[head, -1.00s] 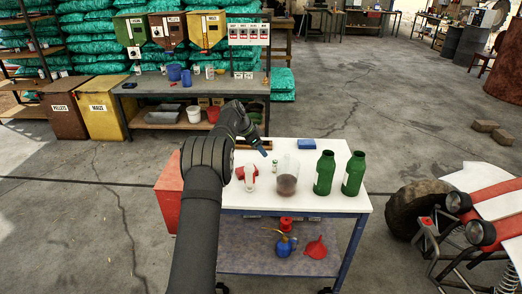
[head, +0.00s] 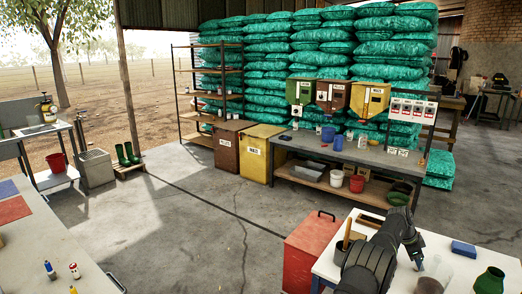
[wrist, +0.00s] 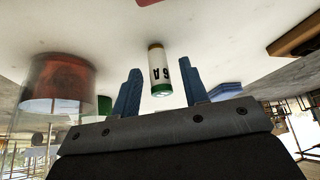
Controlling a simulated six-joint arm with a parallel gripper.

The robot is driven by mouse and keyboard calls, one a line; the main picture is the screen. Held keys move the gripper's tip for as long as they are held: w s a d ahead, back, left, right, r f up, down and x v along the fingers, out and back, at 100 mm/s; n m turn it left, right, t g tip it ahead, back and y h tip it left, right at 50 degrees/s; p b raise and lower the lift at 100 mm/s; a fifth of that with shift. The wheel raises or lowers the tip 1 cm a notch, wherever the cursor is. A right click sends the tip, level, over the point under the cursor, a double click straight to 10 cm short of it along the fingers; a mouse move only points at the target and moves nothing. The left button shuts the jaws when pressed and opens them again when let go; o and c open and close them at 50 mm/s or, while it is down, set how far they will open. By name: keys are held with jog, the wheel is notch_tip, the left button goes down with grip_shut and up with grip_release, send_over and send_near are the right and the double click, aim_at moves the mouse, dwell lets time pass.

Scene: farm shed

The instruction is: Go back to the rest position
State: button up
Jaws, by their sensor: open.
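My gripper (head: 417,260) is at the lower right of the head view, over the white worktable (head: 345,212). In the wrist view my gripper (wrist: 160,68) shows two blue fingers spread apart with nothing held. A small white vial (wrist: 157,62) with a green end and a dark label appears in the gap between the fingers, standing apart from them on the white surface. A clear jar (wrist: 58,85) with brown contents is to the left in the wrist view.
A green bottle (head: 490,282) and a blue block (head: 464,249) are on the worktable. A red cabinet (head: 312,250) stands at its left. Behind it is a bench (head: 330,182) with tubs and bins. Open concrete floor lies to the left, then another table (head: 50,250).

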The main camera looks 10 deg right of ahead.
jog(key=shift+r, duration=1)
